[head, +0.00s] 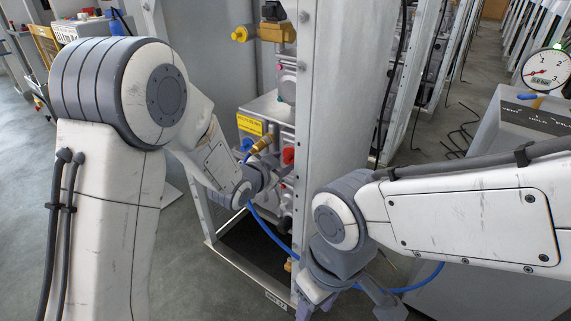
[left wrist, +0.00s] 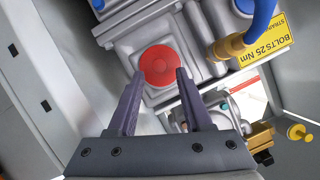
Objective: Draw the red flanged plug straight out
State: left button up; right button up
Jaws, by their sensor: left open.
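The red flanged plug (left wrist: 160,66) shows as a round red disc on a grey block in the left wrist view. In the head view a small red part (head: 288,156), which looks like the plug, sits on the grey unit inside the frame. My left gripper (left wrist: 160,78) is open, its fingertips at the left and right edges of the disc in the picture. I cannot tell whether they touch it. In the head view the left gripper (head: 270,172) is beside the plug, its tips partly hidden. My right gripper (head: 350,306) is open and low, in front of the post.
A blue hose (head: 268,230) with a brass fitting (head: 262,144) runs close to the left gripper. A yellow label (left wrist: 262,42) is beside it. The frame post (head: 326,110) stands between the arms. A grey cabinet with a gauge (head: 546,70) is at the right.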

pick_arm(q)
jog(key=shift+x, duration=1.35)
grip_shut()
jog(key=shift+s+a+b, duration=0.25)
jog(key=shift+s+a, duration=0.6)
jog(key=shift+s, duration=0.3)
jog(key=shift+s+a+b, duration=0.25)
jog(key=shift+s+a, duration=0.55)
jog(key=shift+s, duration=0.3)
